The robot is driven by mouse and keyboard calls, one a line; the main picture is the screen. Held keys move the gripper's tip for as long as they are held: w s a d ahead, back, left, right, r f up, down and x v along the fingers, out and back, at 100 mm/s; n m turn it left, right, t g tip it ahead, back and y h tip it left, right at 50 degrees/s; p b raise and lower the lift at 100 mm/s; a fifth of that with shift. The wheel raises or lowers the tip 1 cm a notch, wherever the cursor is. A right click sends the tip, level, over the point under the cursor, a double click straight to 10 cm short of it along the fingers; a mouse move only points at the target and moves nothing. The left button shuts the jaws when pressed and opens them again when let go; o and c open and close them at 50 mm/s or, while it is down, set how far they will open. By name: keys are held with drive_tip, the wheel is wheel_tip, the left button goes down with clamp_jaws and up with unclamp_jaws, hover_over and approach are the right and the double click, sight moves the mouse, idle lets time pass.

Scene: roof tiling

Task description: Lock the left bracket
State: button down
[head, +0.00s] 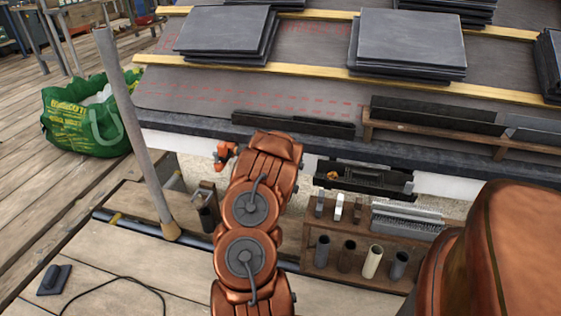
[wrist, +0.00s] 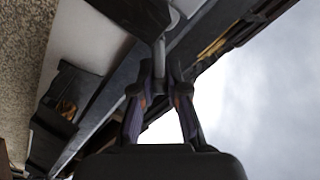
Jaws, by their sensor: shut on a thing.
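In the wrist view my gripper (wrist: 160,88) has its two fingers drawn together at the tips. They are shut on the end of a thin grey lever (wrist: 159,56). The lever runs up to a dark part (wrist: 146,12) at the roof edge, which seems to be the left bracket; its far end is cut off by the picture. Whether it is locked I cannot tell. In the head view my copper-coloured arm reaches up to the eaves. It hides the bracket and the fingertips there.
A black tray (head: 362,182) hangs at the wall right of my arm. A wooden rack (head: 318,258) with several tubes stands below it. A grey pole (head: 135,130) leans at the left. Slate stacks (head: 228,32) lie on the roof. A green bag (head: 82,122) sits on the deck.

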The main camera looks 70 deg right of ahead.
drive_tip(key=shift+s+f+m+b, duration=0.15)
drive_tip(key=shift+f+m+b, duration=0.3)
drive_tip(key=shift+m+b, duration=0.65)
drive_tip(key=shift+s+f+m+b, duration=0.15)
drive_tip(key=shift+f+m+b, duration=0.4)
drive_tip(key=shift+m, duration=1.1)
drive_tip(key=shift+s+f+m+b, duration=0.15)
drive_tip(key=shift+f+m+b, duration=0.25)
drive_tip(key=shift+m+b, duration=0.7)
drive_tip(key=shift+m, duration=0.45)
drive_tip(key=c, duration=1.2)
unclamp_jaws()
drive_tip(key=shift+o, duration=0.2)
drive_tip(key=a, duration=0.7)
drive_tip(key=shift+s+a, duration=0.2)
drive_tip(key=shift+s, duration=0.25)
